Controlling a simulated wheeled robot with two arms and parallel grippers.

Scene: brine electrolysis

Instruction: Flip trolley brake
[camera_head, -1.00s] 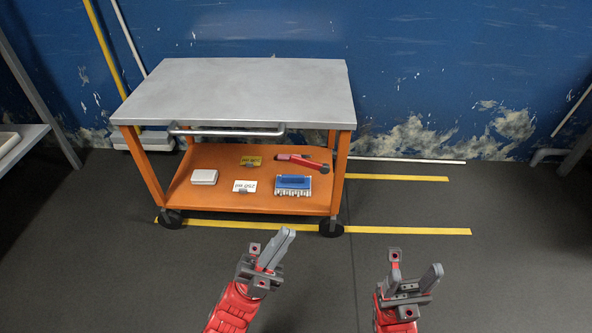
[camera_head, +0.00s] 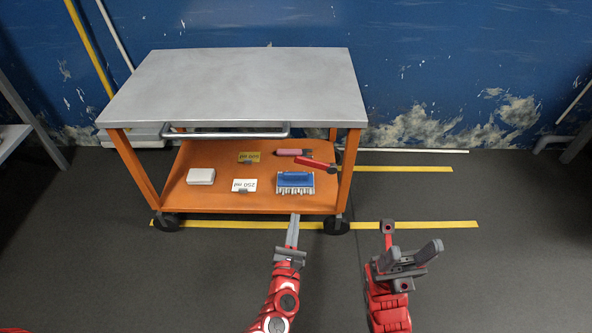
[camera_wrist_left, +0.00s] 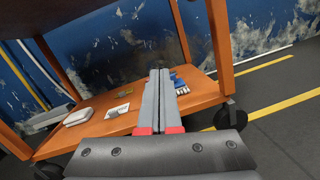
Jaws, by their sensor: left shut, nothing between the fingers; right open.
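The trolley (camera_head: 240,88) has a grey top, a front handle bar (camera_head: 225,135), orange legs and an orange lower shelf (camera_head: 215,204). Its front right wheel (camera_head: 336,226) and front left wheel (camera_head: 166,223) are black. The front right wheel also shows in the left wrist view (camera_wrist_left: 231,116). I cannot make out a brake lever on either wheel. My left gripper (camera_head: 295,218) is shut and empty, in front of the shelf edge and left of the front right wheel. Its closed fingers show in the left wrist view (camera_wrist_left: 159,75). My right gripper (camera_head: 412,250) is open and empty, right of the trolley.
The shelf carries a white box (camera_head: 201,176), a white label (camera_head: 244,185), a yellow label (camera_head: 249,157), a blue-topped rack (camera_head: 294,180) and a red-handled tool (camera_head: 314,163). Yellow floor lines (camera_head: 440,225) run beside the trolley. Floor to the right is clear.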

